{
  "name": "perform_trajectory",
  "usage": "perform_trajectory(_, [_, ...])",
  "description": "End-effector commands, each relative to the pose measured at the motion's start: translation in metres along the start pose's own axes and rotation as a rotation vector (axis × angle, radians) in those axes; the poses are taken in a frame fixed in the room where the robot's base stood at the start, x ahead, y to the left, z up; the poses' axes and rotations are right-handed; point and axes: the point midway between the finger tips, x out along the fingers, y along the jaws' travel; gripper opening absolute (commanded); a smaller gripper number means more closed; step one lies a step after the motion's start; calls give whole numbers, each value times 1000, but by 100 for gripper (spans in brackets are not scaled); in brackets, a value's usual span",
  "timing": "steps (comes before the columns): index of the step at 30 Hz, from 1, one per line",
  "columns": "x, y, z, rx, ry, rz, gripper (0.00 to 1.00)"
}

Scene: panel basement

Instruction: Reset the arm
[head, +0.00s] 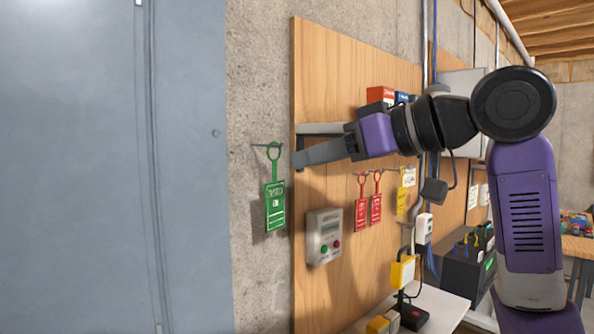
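My arm reaches in from the right of the head view and stretches left across the wooden panel (340,285). My gripper (300,158) is at its far end, with grey fingers pointing left. No object shows at the fingertips. A green tag (275,205) hangs from a peg on the concrete wall, just left of and below the fingertips, and looks apart from them.
Two red tags (362,213) and a yellow tag (403,199) hang below my wrist. A grey control box (324,237) is on the panel. A grey metal door (75,170) fills the left. A white bench (445,308) stands low.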

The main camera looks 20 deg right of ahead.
Motion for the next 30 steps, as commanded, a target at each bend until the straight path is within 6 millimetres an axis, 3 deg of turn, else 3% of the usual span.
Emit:
perform_trajectory(8, [-12, 0, 1, 2, 0, 0, 33])
perform_trajectory(14, [8, 5, 23, 66, 45, -18, 33])
perform_trajectory(23, [65, 17, 110, 281, 194, -20, 33])
perform_trajectory(30, [96, 15, 195, 428, 275, 37, 33])
